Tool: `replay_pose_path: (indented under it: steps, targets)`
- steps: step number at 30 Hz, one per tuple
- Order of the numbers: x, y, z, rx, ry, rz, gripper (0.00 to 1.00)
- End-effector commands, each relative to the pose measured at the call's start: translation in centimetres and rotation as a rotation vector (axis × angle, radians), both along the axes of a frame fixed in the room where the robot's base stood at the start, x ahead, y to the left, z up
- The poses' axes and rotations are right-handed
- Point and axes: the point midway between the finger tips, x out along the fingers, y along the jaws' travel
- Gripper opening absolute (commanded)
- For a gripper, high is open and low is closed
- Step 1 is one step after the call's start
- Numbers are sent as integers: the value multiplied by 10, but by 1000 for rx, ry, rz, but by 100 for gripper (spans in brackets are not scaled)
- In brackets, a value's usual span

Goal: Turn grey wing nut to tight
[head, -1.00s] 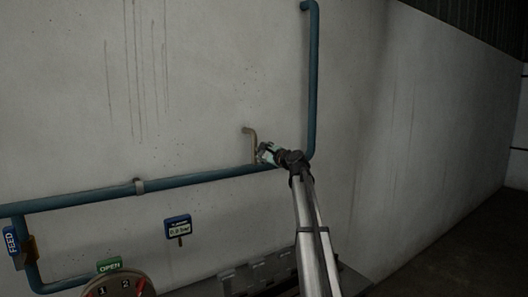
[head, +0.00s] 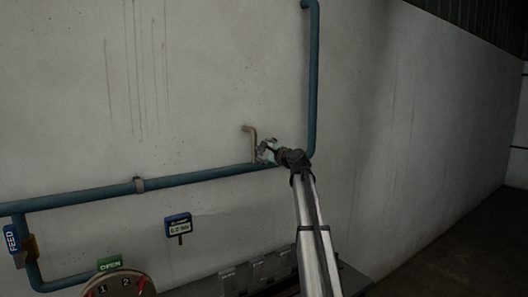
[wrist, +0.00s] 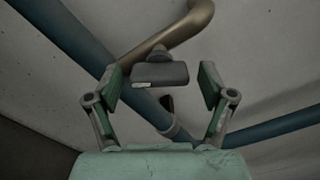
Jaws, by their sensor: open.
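In the wrist view the grey wing nut (wrist: 160,74) is a dark grey bar on a short round stem, lying nearly level, with a small pale mark at its lower left. My gripper (wrist: 161,84) is open, with one green-padded finger on each side of the nut. A gap shows between the nut and each finger. In the head view my gripper (head: 266,151) is at the wall by the blue pipe and the tan bent pipe. The nut cannot be made out there.
A tan bent pipe (head: 252,141) stands just left of my gripper and passes behind the nut in the wrist view. A blue pipe (head: 205,176) runs along the wall below.

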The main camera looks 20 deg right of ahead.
Motion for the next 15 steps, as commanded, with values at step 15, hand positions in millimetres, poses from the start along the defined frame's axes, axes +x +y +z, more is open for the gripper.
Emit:
replay_pose_path:
  steps: [15]
  targets:
    - [-85,-13,-1,0,-2,-2,81]
